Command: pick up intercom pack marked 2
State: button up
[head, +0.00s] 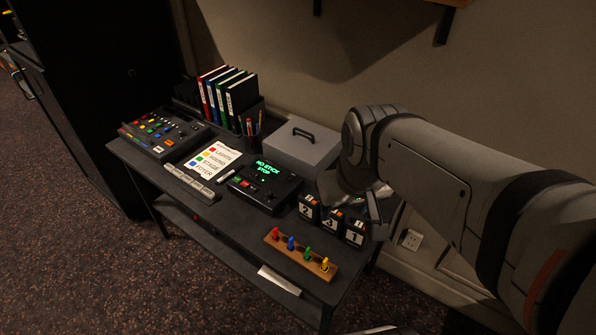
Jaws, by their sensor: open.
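Three small black intercom packs stand in a row at the right end of the desk. The intercom pack marked 2 (307,211) is the leftmost. The pack marked 3 (330,220) is in the middle and the pack marked 1 (354,234) is at the right. Each has a white number label on its front. My gripper (352,205) hangs just above and behind the packs, its fingers apart and nothing seen between them. My arm comes in from the right and hides part of the area behind the packs. I cannot tell whether a finger touches a pack.
A wooden rack with coloured pegs (300,256) sits in front of the packs. A black console with a green display (265,186) is to their left, a grey box with a handle (301,148) behind. Binders, a label card and a mixer (164,135) fill the desk's left.

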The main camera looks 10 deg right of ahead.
jog(key=shift+o, duration=0.2)
jog(key=w+f+n+g+b, duration=0.1)
jog(key=w+f+n+b, duration=0.2)
jog(key=w, duration=0.9)
notch_tip(320, 180, down, 4)
jog(key=shift+a+f+b, duration=0.1)
jog(key=shift+a+b, duration=0.05)
jog(key=shift+b, duration=0.9)
jog(key=n+g+b, duration=0.2)
jog(key=n+b, duration=0.3)
jog(key=b, duration=0.1)
send_over(309, 198)
jog(key=f, duration=1.6)
jog(key=shift+s, duration=0.35)
jog(key=f, duration=0.8)
jog(key=shift+w+f+p, duration=0.1)
jog(key=shift+w+p, duration=0.2)
jog(key=shift+c, duration=0.5)
grip_shut()
